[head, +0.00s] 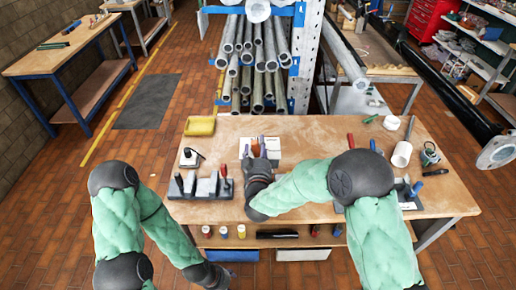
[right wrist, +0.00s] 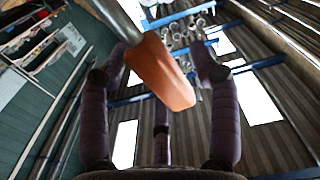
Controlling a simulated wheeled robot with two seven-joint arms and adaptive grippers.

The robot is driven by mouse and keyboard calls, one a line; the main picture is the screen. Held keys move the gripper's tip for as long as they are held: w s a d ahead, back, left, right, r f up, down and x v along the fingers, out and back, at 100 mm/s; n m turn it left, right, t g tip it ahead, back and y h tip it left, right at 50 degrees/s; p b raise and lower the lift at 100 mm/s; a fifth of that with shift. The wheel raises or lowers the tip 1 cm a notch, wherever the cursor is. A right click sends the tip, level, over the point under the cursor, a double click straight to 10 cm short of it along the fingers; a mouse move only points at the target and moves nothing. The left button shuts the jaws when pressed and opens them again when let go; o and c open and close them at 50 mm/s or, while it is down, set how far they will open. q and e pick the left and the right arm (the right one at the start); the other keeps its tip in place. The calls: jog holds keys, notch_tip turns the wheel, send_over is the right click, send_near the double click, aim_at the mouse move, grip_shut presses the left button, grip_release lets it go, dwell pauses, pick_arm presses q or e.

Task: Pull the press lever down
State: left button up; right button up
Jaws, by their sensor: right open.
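In the right wrist view an orange lever grip (right wrist: 162,75) on a grey metal rod (right wrist: 120,18) comes down from the top, between the spread fingers of my right gripper (right wrist: 160,62). The fingers stand apart on either side of the grip, and I see gaps to them. In the head view my right gripper (head: 260,150) is over the workbench, in front of a white object (head: 272,146). It hides most of the lever and press there. My left gripper (head: 212,276) is low at the bottom edge, in front of the bench; its fingers are not clear.
The wooden workbench (head: 310,130) carries a grey tool holder (head: 205,187) on the left, a yellow tray (head: 200,126) behind it and a white roll (head: 402,154) on the right. A rack of metal pipes (head: 256,60) stands behind.

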grip_shut()
